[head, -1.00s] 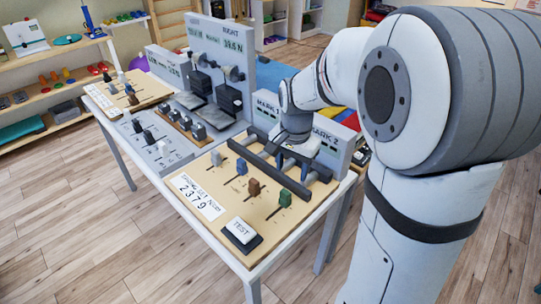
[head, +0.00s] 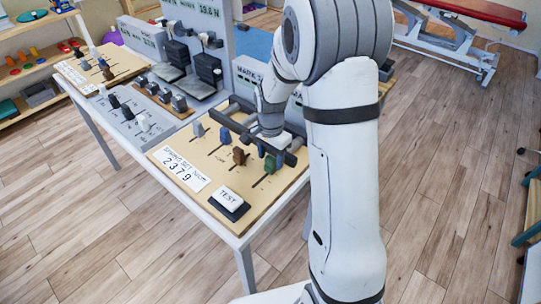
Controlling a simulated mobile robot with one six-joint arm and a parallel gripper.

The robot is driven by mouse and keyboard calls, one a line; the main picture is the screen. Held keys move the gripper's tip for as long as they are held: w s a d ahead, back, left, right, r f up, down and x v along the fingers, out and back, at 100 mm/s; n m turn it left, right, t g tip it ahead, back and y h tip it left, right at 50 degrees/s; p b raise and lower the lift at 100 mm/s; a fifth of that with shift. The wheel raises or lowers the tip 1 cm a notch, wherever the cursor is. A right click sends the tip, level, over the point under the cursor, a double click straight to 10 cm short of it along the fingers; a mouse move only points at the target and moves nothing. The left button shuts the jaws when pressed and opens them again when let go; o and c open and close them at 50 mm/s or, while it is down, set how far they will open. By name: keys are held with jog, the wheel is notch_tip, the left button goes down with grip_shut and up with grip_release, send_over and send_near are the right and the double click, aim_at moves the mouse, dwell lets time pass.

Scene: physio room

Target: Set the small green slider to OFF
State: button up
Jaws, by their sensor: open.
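The small green slider (head: 269,163) stands in a slot on the tan board (head: 205,200), near the board's right side. A brown slider (head: 239,155), a blue slider (head: 224,135) and a grey-blue slider (head: 198,130) stand in slots to its left. My gripper (head: 275,155) is open and points down over the dark bars at the back of the board, just behind the green slider. I cannot tell whether it touches the slider. The slot labels are too small to read, so the slider's setting is unclear.
A dark frame of bars (head: 236,125) runs along the back of the board. A grey panel with more sliders (head: 128,110) is at left. Wooden floor (head: 445,170) is open at right.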

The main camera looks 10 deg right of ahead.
jog(key=shift+c, duration=0.4)
grip_shut()
